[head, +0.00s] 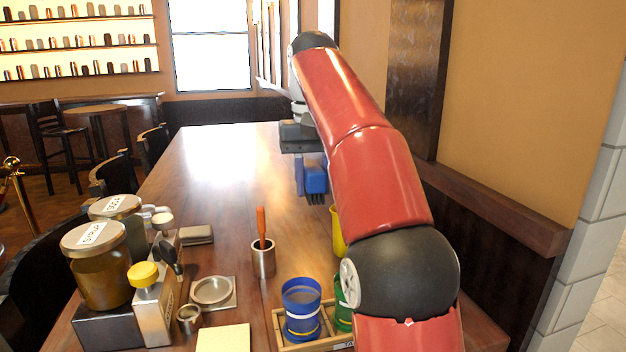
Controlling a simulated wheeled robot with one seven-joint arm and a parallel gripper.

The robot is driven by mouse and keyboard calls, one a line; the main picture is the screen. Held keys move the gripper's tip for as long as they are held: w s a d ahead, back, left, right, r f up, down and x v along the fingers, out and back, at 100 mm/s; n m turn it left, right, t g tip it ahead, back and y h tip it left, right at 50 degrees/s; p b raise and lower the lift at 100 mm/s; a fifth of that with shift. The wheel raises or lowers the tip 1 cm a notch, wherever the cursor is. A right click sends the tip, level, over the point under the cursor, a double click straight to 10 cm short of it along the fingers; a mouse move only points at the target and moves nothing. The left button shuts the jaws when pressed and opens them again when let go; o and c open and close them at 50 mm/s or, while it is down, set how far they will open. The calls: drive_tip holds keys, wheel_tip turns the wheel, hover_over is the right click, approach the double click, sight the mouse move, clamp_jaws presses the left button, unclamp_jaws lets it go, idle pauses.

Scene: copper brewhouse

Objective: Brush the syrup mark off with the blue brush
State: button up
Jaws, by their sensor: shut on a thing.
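My gripper (308,178) is over the far right half of the wooden counter (215,185), pointing down. It is shut on the blue brush (316,180), whose dark bristles point down. The brush appears to be above the counter, but I cannot tell how high. I make out no syrup mark on the visible counter top. My red arm hides the right side of the counter. A glass jar (98,276) with a label that seems to read "SYRUP" stands at the front left.
A metal cup with an orange-handled tool (263,258) stands mid-counter. Nearer are a blue cup (301,308) in a wooden tray, a green cup and a yellow item partly behind my arm, a square metal dish (213,292) and a yellow-capped dispenser (150,300). The far counter is clear.

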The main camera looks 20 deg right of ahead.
wheel_tip(320, 180, down, 13)
drive_tip(key=b, duration=0.9)
idle(0.9)
drive_tip(key=o, duration=1)
drive_tip(key=shift+c, duration=0.2)
drive_tip(key=shift+f, duration=0.15)
drive_tip(key=shift+f+b, duration=1.95)
drive_tip(key=shift+f, duration=0.85)
drive_tip(key=shift+f, duration=0.15)
drive_tip(key=c, duration=1.2)
